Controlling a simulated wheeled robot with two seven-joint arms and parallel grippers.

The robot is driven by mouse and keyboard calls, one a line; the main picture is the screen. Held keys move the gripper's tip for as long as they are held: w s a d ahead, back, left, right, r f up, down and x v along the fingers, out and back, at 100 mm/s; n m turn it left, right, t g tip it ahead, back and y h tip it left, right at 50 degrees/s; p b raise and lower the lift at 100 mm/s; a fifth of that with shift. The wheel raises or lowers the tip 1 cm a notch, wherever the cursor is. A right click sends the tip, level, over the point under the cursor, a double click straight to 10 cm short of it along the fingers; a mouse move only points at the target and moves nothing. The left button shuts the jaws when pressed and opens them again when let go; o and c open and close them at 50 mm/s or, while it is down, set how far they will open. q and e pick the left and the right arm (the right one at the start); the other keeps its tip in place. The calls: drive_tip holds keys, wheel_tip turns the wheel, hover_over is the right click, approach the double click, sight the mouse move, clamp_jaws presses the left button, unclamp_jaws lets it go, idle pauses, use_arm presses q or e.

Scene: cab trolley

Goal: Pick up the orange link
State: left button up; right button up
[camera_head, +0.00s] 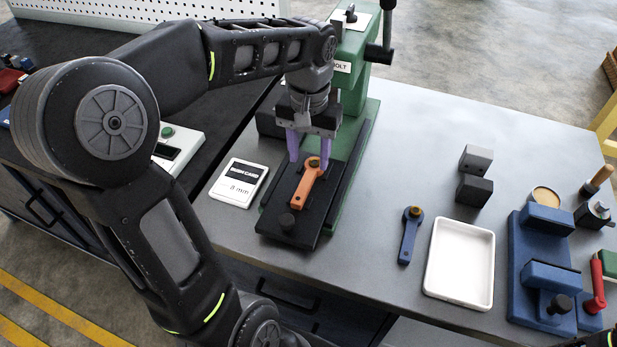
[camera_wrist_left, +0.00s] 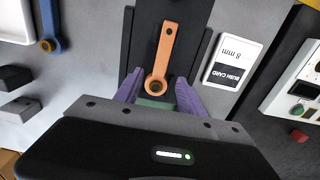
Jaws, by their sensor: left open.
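The orange link (camera_head: 306,186) lies on the black fixture plate (camera_head: 285,232) of the green press, with its ring end toward the press. My right gripper is not in view.
The green press (camera_head: 352,95) stands behind the plate. A white card (camera_head: 240,190) marked 8 mm lies to the left. To the right are a blue link (camera_head: 409,238), a white tray (camera_head: 487,262), dark grey blocks (camera_head: 474,190) and a blue vise (camera_head: 517,270). Bench surface between them is clear.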

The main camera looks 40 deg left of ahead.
sight(308, 176)
use_arm(q)
drive_tip(key=f+p, duration=0.1)
drive_tip(key=f, duration=0.4)
drive_tip(key=shift+s, duration=0.2)
drive_tip(key=shift+d, duration=0.1)
clamp_jaws()
idle(0.6)
idle(0.9)
